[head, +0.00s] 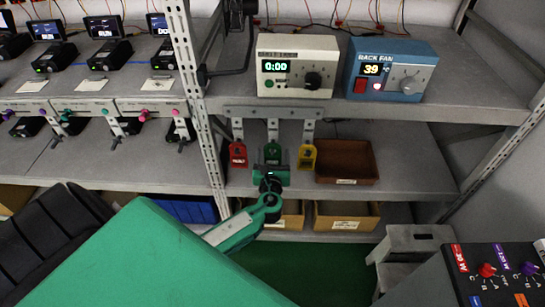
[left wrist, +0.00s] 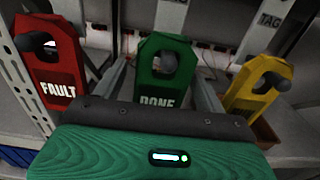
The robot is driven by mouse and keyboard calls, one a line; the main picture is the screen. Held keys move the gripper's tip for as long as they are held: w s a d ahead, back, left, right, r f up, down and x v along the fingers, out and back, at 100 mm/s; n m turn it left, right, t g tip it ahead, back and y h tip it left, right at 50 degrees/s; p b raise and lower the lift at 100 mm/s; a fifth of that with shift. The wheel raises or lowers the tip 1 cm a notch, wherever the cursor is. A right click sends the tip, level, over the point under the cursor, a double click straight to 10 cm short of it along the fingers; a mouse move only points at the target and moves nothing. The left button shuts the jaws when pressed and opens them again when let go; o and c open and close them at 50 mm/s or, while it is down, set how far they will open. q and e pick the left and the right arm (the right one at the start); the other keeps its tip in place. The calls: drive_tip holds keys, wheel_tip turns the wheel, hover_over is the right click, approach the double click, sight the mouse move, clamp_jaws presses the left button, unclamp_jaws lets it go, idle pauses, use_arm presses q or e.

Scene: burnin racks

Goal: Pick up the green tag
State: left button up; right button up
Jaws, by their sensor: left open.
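The green tag (left wrist: 162,72), marked DONE, hangs from a peg between a red tag (left wrist: 52,70) marked FAULT and a yellow tag (left wrist: 258,88). In the head view the green tag (head: 273,153) hangs on the middle hook, with the red tag (head: 238,154) to its left and the yellow tag (head: 307,156) to its right. My left gripper (head: 272,172) is just in front of and below the green tag. In the left wrist view its open fingers (left wrist: 165,88) stand on either side of the green tag. The tag's lower edge is hidden by my gripper body.
A brown tray (head: 346,178) sits on the shelf right of the tags. Above stand a white timer box (head: 298,94) and a blue fan box (head: 424,64). A metal post (head: 201,105) is to the left. A dark control panel (head: 455,290) is at lower right.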

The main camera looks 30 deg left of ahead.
use_arm(q)
drive_tip(key=c, duration=1)
drive_tip(key=shift+c, duration=0.2)
use_arm(e)
drive_tip(key=shift+a, duration=0.25)
drive_tip(key=shift+a, duration=0.1)
use_arm(q)
drive_tip(key=shift+r, duration=0.5)
drive_tip(key=shift+s+d+r, duration=0.1)
drive_tip(key=shift+s+r, duration=0.05)
drive_tip(key=shift+r, duration=0.1)
drive_tip(key=r+b+v, duration=0.1)
drive_tip(key=b+v, duration=0.1)
drive_tip(key=v, duration=1.5)
drive_tip(key=shift+s, duration=0.35)
use_arm(e)
wheel_tip(320, 180, down, 2)
drive_tip(key=shift+f, duration=0.2)
use_arm(q)
drive_tip(key=shift+d, duration=0.1)
